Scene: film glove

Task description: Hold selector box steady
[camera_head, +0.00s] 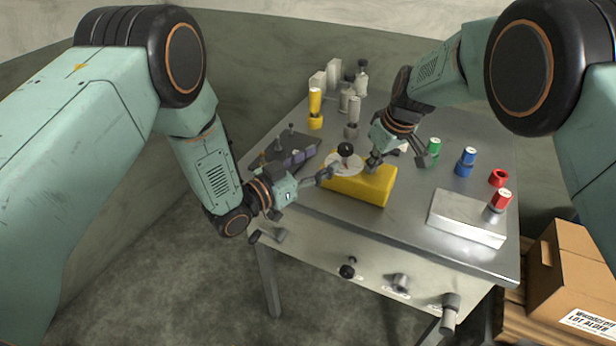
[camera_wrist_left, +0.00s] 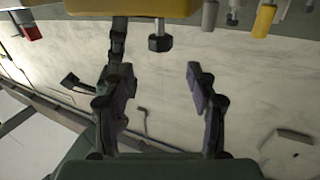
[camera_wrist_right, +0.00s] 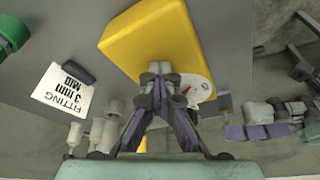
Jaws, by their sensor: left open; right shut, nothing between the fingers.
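The yellow selector box (camera_head: 375,188) lies on the grey metal table, with a white dial and a black knob (camera_head: 346,149) on top. My left gripper (camera_head: 325,174) is at the box's left end, its fingers apart; in the left wrist view the open fingers (camera_wrist_left: 162,88) have nothing between them, and a yellow body (camera_wrist_left: 133,6) shows at the top edge. My right gripper (camera_head: 373,163) is above the box's far side. The right wrist view shows its fingers (camera_wrist_right: 160,72) shut together over the yellow box (camera_wrist_right: 150,38), beside the dial (camera_wrist_right: 197,88). Whether they touch it I cannot tell.
Yellow (camera_head: 315,102), green (camera_head: 433,146) and blue (camera_head: 465,160) cylinders stand on the table. A red ring (camera_head: 499,177) and a metal block (camera_head: 465,220) with a red-topped cylinder are at right. A fitting label (camera_wrist_right: 62,90) lies nearby.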

